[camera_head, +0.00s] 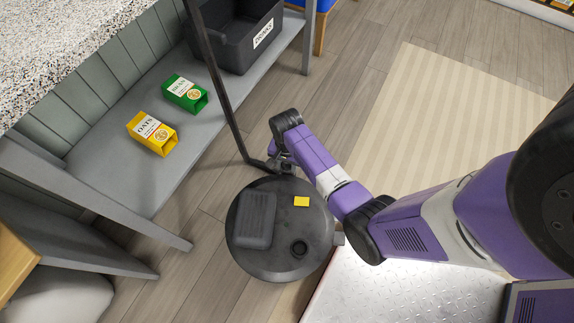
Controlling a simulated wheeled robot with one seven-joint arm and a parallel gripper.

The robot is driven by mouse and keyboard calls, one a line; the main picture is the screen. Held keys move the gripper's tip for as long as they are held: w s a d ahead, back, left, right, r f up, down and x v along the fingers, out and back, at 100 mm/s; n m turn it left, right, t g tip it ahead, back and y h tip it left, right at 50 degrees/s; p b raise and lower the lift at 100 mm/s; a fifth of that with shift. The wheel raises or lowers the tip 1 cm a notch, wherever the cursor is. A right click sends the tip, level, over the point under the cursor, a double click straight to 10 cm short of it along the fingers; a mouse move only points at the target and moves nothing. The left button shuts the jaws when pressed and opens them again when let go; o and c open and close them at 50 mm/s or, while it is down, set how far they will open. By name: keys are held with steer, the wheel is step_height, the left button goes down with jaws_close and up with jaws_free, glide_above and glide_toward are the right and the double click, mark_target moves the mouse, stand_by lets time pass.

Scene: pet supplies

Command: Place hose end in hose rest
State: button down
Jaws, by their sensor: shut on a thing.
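A long dark tube (222,95), which looks like the hose, runs down from the top edge and bends near the floor. Its bent lower end (258,163) meets my gripper (281,164), just above the back rim of a round black canister (270,262). My gripper is shut on this hose end; its fingertips are small and partly hidden. The canister top has a dark raised block, a yellow label (301,201) and a round dark port (299,248). I cannot make out which part is the hose rest.
A grey low shelf (110,190) at left holds a yellow oats box (153,133), a green box (185,93) and a dark bin (235,40). A speckled counter (60,40) overhangs it. A beige mat (440,115) and clear wooden floor lie at right.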

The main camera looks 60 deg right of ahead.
steer(key=shift+f, duration=1.2)
steer(key=shift+f+b, duration=0.1)
steer(key=shift+b, duration=0.25)
steer(key=c, duration=1)
jaws_free()
steer(key=shift+o, duration=0.2)
step_height(320, 180, up, 12)
steer(key=p, duration=0.5)
